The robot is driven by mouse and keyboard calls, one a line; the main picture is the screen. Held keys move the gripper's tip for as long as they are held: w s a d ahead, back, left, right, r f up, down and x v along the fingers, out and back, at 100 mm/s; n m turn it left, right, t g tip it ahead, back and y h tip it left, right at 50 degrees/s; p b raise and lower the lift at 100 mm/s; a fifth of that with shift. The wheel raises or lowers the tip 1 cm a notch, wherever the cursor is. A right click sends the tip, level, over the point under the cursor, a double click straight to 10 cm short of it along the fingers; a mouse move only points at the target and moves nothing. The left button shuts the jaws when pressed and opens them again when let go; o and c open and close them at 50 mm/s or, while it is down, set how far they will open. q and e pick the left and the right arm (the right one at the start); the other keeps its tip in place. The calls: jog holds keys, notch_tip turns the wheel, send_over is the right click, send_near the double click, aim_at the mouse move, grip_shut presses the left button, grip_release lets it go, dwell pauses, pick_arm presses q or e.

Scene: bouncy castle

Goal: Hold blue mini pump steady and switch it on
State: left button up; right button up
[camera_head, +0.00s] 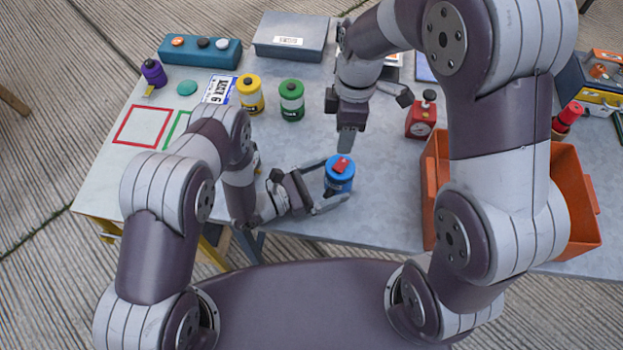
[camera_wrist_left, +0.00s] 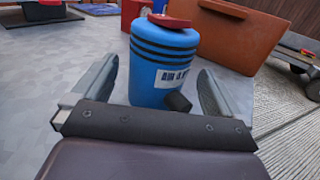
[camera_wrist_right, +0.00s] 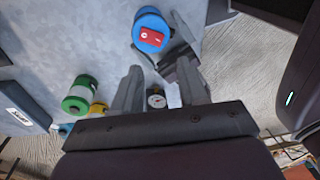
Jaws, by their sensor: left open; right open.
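The blue mini pump (camera_head: 339,178) stands upright near the table's front edge, with a red rocker switch (camera_head: 341,164) on top. My left gripper (camera_head: 329,186) is open, with a finger on either side of the pump. In the left wrist view the pump (camera_wrist_left: 164,65) stands between the spread fingers, with a label and a dark nozzle low on its side; gaps show beside it. My right gripper (camera_head: 346,141) points down behind the pump, open and empty. In the right wrist view the pump (camera_wrist_right: 150,30) and its switch (camera_wrist_right: 152,37) lie beyond the fingertips.
Green (camera_head: 291,101) and yellow (camera_head: 250,94) pumps stand at the back left. A red device (camera_head: 421,116) with a gauge stands to the right, near an orange crate (camera_head: 576,205). A teal box (camera_head: 200,50) and grey case (camera_head: 291,37) line the back.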

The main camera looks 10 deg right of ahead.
aim_at(340, 177)
pick_arm(q)
jog(key=x, duration=0.3)
jog(key=shift+w, duration=0.1)
pick_arm(e)
jog(key=shift+d, duration=0.1)
pick_arm(q)
jog(key=c, duration=1.4)
pick_arm(e)
jog(key=c, duration=0.3)
jog(key=shift+w+r+t, duration=0.3)
jog(key=shift+w+r, duration=0.15)
jog(key=shift+r, duration=0.35)
grip_shut()
jog(key=r+n, duration=0.1)
jog(key=n, duration=0.2)
jog(key=r+n, duration=0.1)
jog(key=n, duration=0.3)
jog(key=s+r+n, duration=0.1)
jog(key=n, duration=0.3)
jog(key=shift+d+r, duration=0.1)
jog(key=shift+r, duration=0.2)
